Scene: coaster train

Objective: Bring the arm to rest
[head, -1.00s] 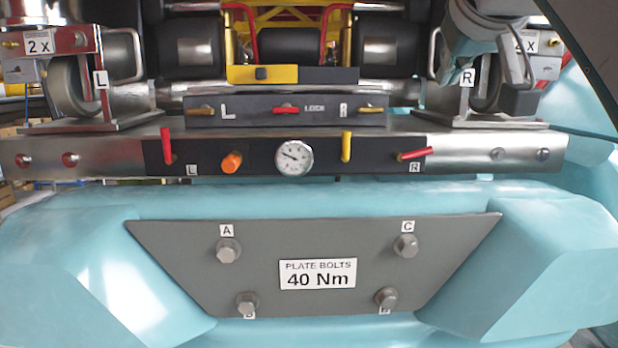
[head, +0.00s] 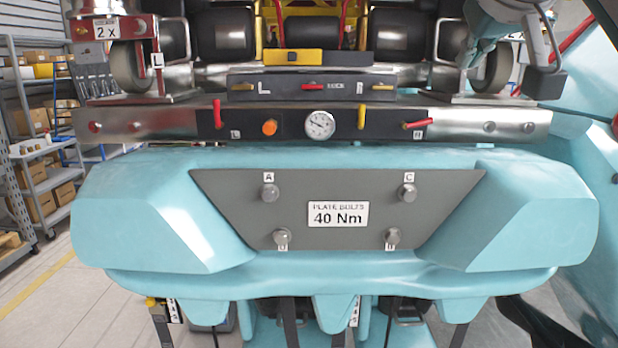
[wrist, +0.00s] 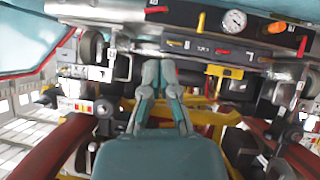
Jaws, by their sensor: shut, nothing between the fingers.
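My gripper (wrist: 160,68) shows in the wrist view, its two grey-green fingers drawn together with nothing between them. It points toward the upper middle of that view, in front of dark bars and yellow framework, and I see no clear contact.
A teal body carries a grey plate (head: 338,235) with several bolts. Above it runs a metal beam with a gauge (head: 320,125), red and yellow levers and an orange knob (head: 269,127). Shelves with boxes (head: 40,150) stand at the left, with open floor (head: 60,300) before them.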

